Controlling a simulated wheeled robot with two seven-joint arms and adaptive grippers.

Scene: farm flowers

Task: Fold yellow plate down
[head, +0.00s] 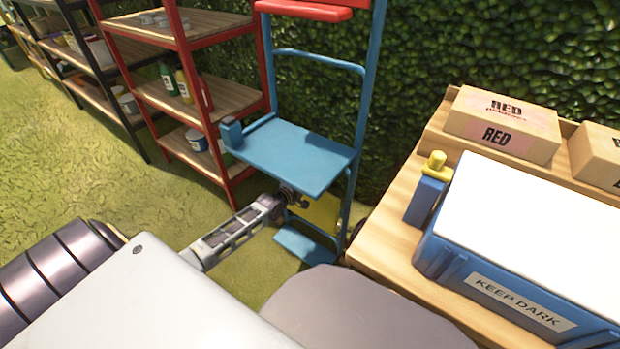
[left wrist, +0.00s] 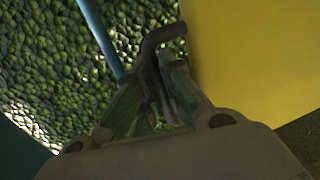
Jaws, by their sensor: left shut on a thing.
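The yellow plate (head: 322,212) is part of the blue hand truck-like frame (head: 362,110), under its blue shelf (head: 292,155) and above a lower blue plate (head: 304,246). It looks steeply upright and is partly hidden by the shelf and my arm. It fills the right of the left wrist view (left wrist: 258,55). My left gripper (head: 290,196) is at the plate's left side, under the shelf. In the left wrist view my left gripper (left wrist: 168,85) is shut on a dark bent rod (left wrist: 160,38) beside the plate. Whether the rod joins the plate is unclear. My right gripper is out of view.
A red shelf rack (head: 190,85) stands left of the frame. A wooden table (head: 395,222) with a blue crate (head: 440,255) and boxes (head: 502,125) stands to the right. A hedge (head: 430,50) is close behind. Grass (head: 80,185) is open at left.

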